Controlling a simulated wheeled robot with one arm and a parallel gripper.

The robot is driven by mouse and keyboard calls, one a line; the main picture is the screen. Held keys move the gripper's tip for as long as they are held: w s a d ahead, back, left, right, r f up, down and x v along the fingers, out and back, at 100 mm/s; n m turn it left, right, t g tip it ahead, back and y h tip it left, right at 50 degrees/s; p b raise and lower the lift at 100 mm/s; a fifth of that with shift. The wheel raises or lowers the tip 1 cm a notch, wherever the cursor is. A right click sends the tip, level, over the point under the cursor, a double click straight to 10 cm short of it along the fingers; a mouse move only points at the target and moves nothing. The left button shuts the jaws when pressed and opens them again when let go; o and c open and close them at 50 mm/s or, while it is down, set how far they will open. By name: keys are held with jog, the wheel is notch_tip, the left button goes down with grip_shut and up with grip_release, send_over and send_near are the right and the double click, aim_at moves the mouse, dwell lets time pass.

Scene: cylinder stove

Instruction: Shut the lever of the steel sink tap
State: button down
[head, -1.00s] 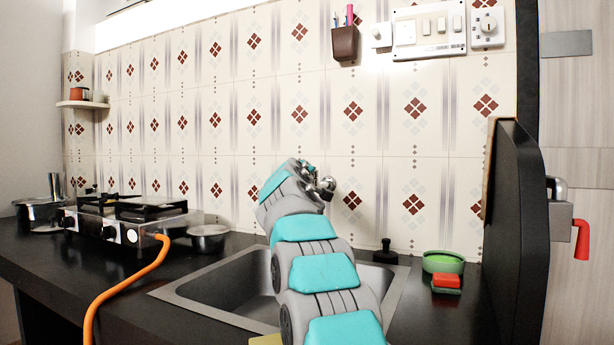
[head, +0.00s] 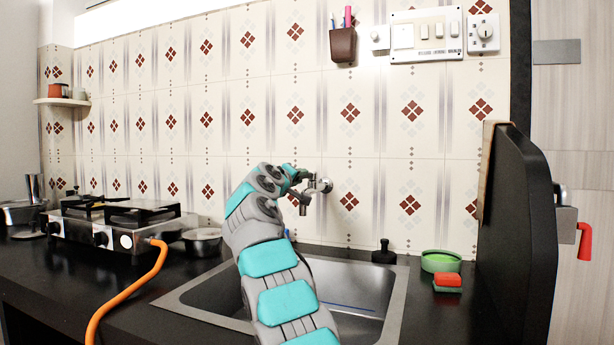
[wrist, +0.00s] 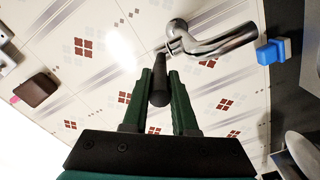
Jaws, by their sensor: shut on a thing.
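The steel sink tap (head: 319,185) sticks out from the tiled wall above the sink (head: 390,318), with its spout pointing down. In the wrist view the steel tap (wrist: 225,40) is at the upper right, and its dark lever (wrist: 158,90) runs from the tap body down between my fingers. My gripper (wrist: 160,88) is shut on this lever, one green finger on each side. In the head view my gripper (head: 294,178) is just left of the tap body, and my wrist partly hides the lever.
A stove (head: 120,238) with an orange hose (head: 130,290) stands left of the sink, beside a small pan (head: 202,243). A green bowl (head: 441,262) and a red sponge (head: 448,281) lie to the right, near a black upright panel (head: 525,220). A blue block (wrist: 270,52) shows near the spout.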

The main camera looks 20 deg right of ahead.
jog(key=c, duration=0.7)
grip_release()
jog(key=b+v, duration=0.4)
jog(key=v, duration=0.3)
jog(key=shift+s+a, duration=0.25)
jog(key=shift+s, duration=0.05)
